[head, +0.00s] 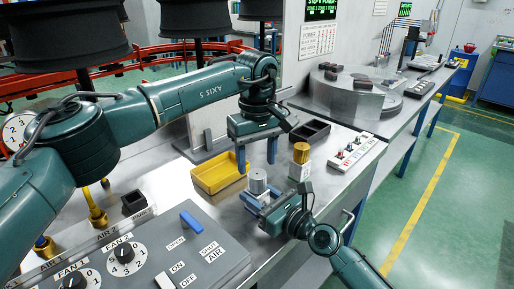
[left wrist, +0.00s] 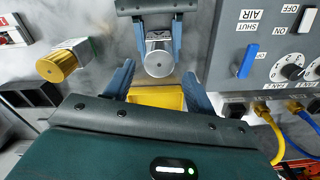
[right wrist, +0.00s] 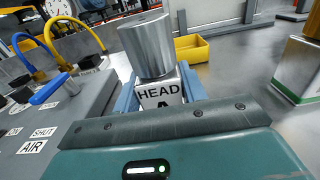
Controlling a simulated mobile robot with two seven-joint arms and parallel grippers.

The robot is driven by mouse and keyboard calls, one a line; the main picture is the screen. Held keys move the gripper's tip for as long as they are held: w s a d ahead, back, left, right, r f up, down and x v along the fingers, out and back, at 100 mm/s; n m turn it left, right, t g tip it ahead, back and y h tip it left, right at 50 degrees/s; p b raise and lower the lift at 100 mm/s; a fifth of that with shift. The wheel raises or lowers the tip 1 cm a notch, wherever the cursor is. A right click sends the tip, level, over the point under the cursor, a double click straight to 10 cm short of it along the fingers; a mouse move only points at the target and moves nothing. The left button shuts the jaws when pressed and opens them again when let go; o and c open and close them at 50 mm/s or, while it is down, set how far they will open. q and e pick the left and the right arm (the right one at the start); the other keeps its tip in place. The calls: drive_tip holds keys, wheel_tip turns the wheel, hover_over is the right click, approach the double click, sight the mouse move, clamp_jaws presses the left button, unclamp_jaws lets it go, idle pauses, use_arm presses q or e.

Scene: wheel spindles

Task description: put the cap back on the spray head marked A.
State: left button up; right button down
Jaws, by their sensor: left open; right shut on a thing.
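A silver cylinder (head: 258,181) sits on top of a white block marked HEAD A (right wrist: 160,95); it also shows in the right wrist view (right wrist: 148,45) and the left wrist view (left wrist: 158,58). My right gripper (head: 262,203) is shut on the block, with a blue finger on each side. I cannot tell whether the cylinder is fully seated.
A yellow tray (head: 222,184) stands left of the cylinder. A second white block with a gold top (head: 301,153) stands to the right, in front of a black bin (head: 308,133) and near a small switch panel (head: 352,152). A grey control box (head: 140,265) fills the near left.

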use_arm(q)
drive_tip(key=n, duration=0.7)
drive_tip(key=shift+r, duration=0.2)
drive_tip(key=n, duration=0.4)
drive_tip(key=shift+r, duration=0.15)
drive_tip(key=n, duration=0.4)
drive_tip(key=shift+r, duration=0.1)
drive_tip(key=n, duration=0.4)
drive_tip(key=shift+r+n, duration=0.15)
drive_tip(key=shift+n, duration=0.25)
drive_tip(key=n, duration=0.4)
drive_tip(key=shift+r, duration=0.1)
drive_tip(key=n, duration=0.6)
drive_tip(key=shift+r+n, duration=0.2)
drive_tip(key=shift+n, duration=0.1)
drive_tip(key=n, duration=0.4)
drive_tip(key=shift+r, duration=0.1)
drive_tip(key=n, duration=0.5)
drive_tip(key=shift+r, duration=0.15)
